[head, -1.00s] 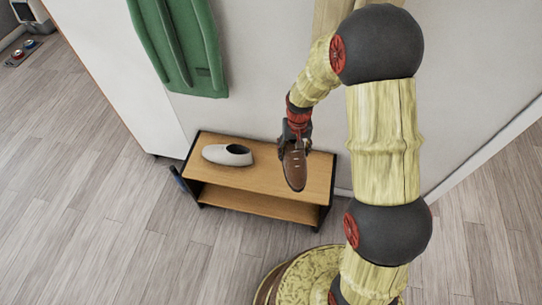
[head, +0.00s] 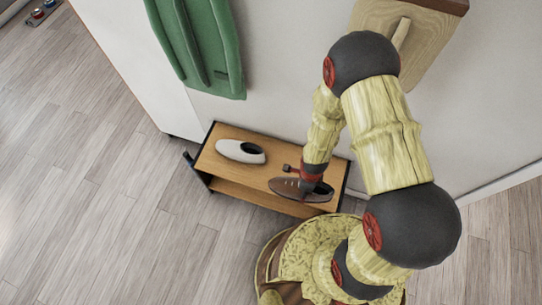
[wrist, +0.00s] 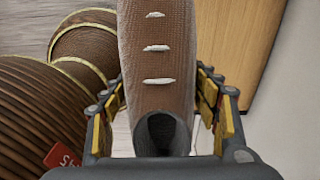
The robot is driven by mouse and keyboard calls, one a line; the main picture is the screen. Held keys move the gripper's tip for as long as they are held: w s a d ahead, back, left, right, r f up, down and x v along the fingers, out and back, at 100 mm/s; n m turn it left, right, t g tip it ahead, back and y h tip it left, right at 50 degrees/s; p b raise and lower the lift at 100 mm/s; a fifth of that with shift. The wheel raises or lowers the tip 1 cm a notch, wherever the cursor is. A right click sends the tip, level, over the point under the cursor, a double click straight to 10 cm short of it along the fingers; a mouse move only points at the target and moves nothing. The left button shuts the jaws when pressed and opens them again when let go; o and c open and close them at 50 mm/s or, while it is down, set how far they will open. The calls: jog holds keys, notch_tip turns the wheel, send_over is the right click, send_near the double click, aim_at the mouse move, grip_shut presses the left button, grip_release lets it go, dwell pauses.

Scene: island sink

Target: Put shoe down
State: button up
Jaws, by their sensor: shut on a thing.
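A brown shoe with white laces (wrist: 158,65) is between the fingers of my gripper (wrist: 162,105) in the wrist view. In the head view my gripper (head: 311,181) is shut on the brown shoe (head: 288,188), which lies roughly level, its toe to the left. The shoe shows over the right part of the wooden shoe bench (head: 208,160), near its front edge. I cannot tell whether it touches the top. A light grey shoe (head: 238,151) lies on the left part of the bench top.
The bench has a lower shelf (head: 255,197) and stands against the white wall. A green garment (head: 205,45) hangs on the wall above. A wooden wall piece (head: 425,45) is at the upper right. Wood floor (head: 100,200) is clear on the left.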

jog(key=shift+s+f+m, duration=0.1)
jog(key=shift+s+m, duration=0.1)
jog(key=shift+m, duration=0.2)
jog(key=shift+w+f, duration=0.1)
jog(key=shift+w, duration=0.05)
jog(key=w+d+f+b, duration=0.1)
jog(key=w+f, duration=0.2)
jog(key=w, duration=0.1)
jog(key=w+d+f+b, duration=0.2)
jog(key=w+f, duration=0.1)
jog(key=w, duration=0.1)
jog(key=w+d+f+b, duration=0.1)
jog(key=w+f, duration=0.2)
jog(key=w, duration=0.1)
jog(key=shift+w+d+f, duration=0.2)
jog(key=shift+w+d, duration=0.05)
jog(key=shift+d, duration=0.05)
jog(key=shift+w+f+b, duration=0.2)
jog(key=shift+f+b, duration=0.95)
jog(key=shift+f, duration=0.55)
jog(key=shift+f, duration=0.2)
jog(key=o, duration=1.3)
jog(key=shift+o, duration=0.5)
